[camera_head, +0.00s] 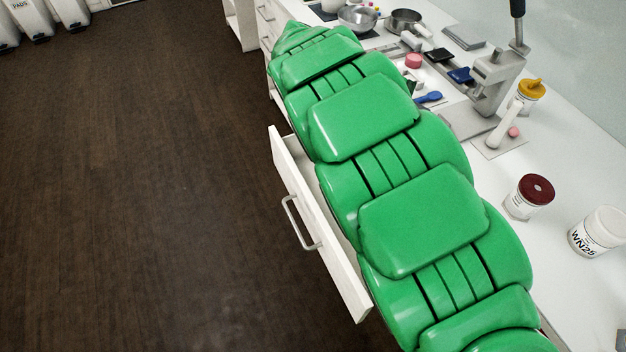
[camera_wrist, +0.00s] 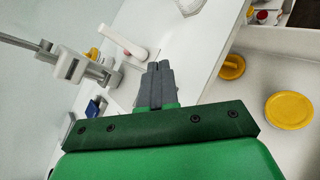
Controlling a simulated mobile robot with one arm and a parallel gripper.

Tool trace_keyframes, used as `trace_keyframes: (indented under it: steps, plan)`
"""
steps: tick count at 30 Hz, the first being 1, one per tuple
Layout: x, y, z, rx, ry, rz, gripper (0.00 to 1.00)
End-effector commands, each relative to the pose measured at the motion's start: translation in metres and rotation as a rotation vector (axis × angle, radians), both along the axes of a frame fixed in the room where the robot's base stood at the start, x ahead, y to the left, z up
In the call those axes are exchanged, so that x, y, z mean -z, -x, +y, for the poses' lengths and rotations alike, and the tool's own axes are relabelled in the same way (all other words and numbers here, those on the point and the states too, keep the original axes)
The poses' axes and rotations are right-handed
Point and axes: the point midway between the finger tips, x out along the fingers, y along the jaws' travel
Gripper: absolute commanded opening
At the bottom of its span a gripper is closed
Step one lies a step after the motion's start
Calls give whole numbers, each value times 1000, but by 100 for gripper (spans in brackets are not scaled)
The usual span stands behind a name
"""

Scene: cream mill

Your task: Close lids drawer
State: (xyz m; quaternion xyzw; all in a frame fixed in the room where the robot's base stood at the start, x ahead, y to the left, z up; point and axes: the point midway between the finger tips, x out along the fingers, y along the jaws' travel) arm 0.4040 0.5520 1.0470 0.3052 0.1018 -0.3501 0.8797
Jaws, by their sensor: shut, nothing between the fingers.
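A white drawer (camera_head: 292,180) stands pulled out from the counter, with a bar handle (camera_head: 298,222) on its front. My green arm hides most of its inside in the head view. In the wrist view, a yellow lid (camera_wrist: 290,110) and another yellow round piece (camera_wrist: 232,67) lie in the open drawer (camera_wrist: 262,83) at the right. My gripper (camera_wrist: 160,68) shows in the wrist view with its grey fingers together and empty. It is left of the open drawer, apart from the lids. The fingertips cannot be made out in the head view.
The white counter (camera_head: 575,165) carries a lever press (camera_head: 495,80), a jar with a dark red lid (camera_head: 530,197), a white jar (camera_head: 597,232), a metal bowl (camera_head: 358,18) and small tools. Dark wooden floor (camera_head: 130,180) lies clear left of the drawer.

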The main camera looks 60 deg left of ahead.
Motion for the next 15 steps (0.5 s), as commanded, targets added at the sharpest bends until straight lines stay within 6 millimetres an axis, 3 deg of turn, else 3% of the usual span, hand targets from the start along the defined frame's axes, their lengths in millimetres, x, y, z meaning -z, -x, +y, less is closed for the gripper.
trace_keyframes:
  steps: [1,6,15]
  plan:
    - [9,18,20,-47,17,2,0]
    - [36,77,75,-190,78,2,0]
    - [91,203,148,-439,175,11,0]
